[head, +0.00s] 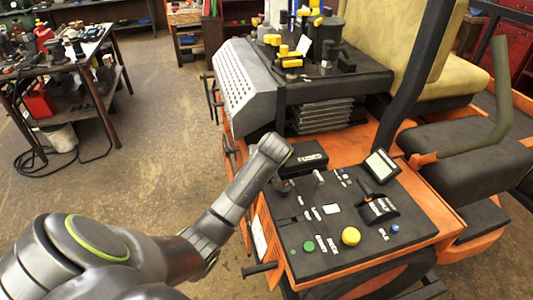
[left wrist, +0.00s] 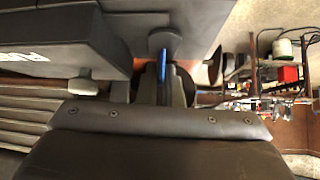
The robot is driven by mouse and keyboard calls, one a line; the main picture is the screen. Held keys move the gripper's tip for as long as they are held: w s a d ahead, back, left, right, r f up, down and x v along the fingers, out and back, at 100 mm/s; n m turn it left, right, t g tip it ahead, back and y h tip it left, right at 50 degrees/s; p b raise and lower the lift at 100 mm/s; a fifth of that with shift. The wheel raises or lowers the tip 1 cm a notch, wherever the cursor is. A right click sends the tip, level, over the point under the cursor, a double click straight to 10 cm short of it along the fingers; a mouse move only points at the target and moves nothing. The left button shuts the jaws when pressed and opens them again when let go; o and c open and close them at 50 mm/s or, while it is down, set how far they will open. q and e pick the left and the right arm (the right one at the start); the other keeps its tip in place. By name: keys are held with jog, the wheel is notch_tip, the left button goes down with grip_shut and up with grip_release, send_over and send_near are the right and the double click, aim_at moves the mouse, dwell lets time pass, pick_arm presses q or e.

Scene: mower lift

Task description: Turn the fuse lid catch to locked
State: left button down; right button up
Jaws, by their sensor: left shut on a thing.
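The black fuse box (head: 308,154) with white FUSES lettering sits at the back left of the control panel (head: 325,262). Its dark lid (left wrist: 48,40) fills the upper left of the left wrist view, with the lettering partly cut off. The fuse lid catch (left wrist: 162,62) shows as a narrow dark piece with a blue edge beside the lid. My left gripper (left wrist: 163,88) is shut on the catch. The catch's exact angle cannot be told. My right gripper is in neither view.
A yellow button (head: 350,236), a green button (head: 308,246) and a small screen (head: 381,165) are on the panel right of my arm. The seat (head: 470,60) is behind. A cluttered workbench (head: 60,75) stands left, with open floor between.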

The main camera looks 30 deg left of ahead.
pick_arm(q)
jog(key=shift+n+g+y, duration=0.4)
jog(key=shift+n, duration=0.4)
jog(key=c, duration=1.6)
grip_release()
jog(key=b+v, duration=0.2)
jog(key=v, duration=1.5)
jog(key=shift+d+r, duration=0.2)
jog(key=shift+w, duration=0.1)
